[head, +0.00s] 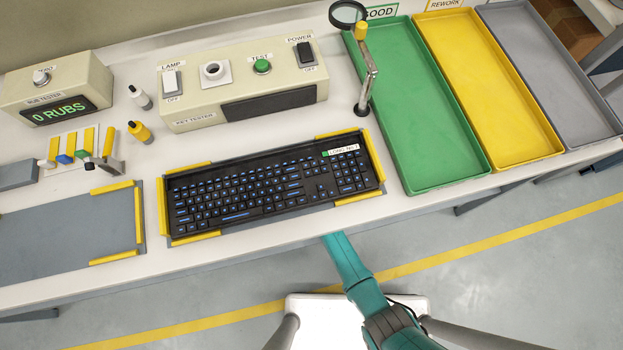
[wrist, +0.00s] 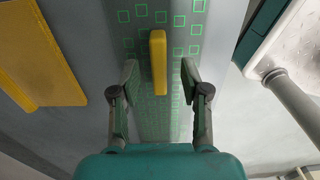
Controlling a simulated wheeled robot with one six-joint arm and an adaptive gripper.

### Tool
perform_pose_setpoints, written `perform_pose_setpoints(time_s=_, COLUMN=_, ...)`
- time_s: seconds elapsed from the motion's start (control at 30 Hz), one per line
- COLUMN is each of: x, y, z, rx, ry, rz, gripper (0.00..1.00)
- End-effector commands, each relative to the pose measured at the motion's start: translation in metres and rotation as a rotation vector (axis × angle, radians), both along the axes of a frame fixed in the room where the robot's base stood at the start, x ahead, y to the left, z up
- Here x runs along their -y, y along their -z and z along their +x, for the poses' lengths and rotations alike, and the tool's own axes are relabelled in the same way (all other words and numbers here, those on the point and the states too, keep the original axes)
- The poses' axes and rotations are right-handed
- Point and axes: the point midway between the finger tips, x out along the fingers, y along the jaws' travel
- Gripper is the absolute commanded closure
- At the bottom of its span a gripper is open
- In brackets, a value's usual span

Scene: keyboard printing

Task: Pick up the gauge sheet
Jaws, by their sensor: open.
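In the wrist view, a grey strip-like sheet printed with green square outlines (wrist: 185,45) runs down the middle; it looks like the gauge sheet. A yellow upright grip tab (wrist: 158,65) stands on it. My gripper (wrist: 160,76) is open, with one finger on each side of the tab and a visible gap to both. The fingers do not appear to touch it. In the head view my teal arm reaches to the bench's front edge, and the gripper is hidden beneath the bench. I do not see the sheet in the head view.
A keyboard (head: 275,182) lies in a yellow-cornered nest on the white bench. Green (head: 461,178), yellow (head: 541,146) and grey trays (head: 606,130) stand to the right. A magnifier (head: 348,14) stands behind. In the wrist view a yellow surface (wrist: 38,55) lies at left.

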Motion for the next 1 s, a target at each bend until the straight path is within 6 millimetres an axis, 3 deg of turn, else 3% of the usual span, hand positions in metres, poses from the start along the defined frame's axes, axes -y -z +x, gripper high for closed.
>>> perform_pose_setpoints(time_s=0.2, x=0.000, y=0.017, z=0.001, rx=0.001, ry=0.000, rz=0.000, gripper=0.54)
perform_pose_setpoints(time_s=0.43, x=0.000, y=0.018, z=0.001, rx=0.001, ry=0.000, rz=0.000, gripper=0.54)
perform_pose_setpoints(time_s=0.47, x=0.000, y=0.018, z=0.001, rx=0.001, ry=0.000, rz=0.000, gripper=0.57)
perform_pose_setpoints(time_s=0.63, x=0.000, y=0.018, z=0.001, rx=0.001, ry=0.000, rz=0.000, gripper=0.99)
perform_pose_setpoints(time_s=1.0, x=-0.001, y=0.018, z=0.001, rx=0.002, ry=0.000, rz=0.001, gripper=1.00)
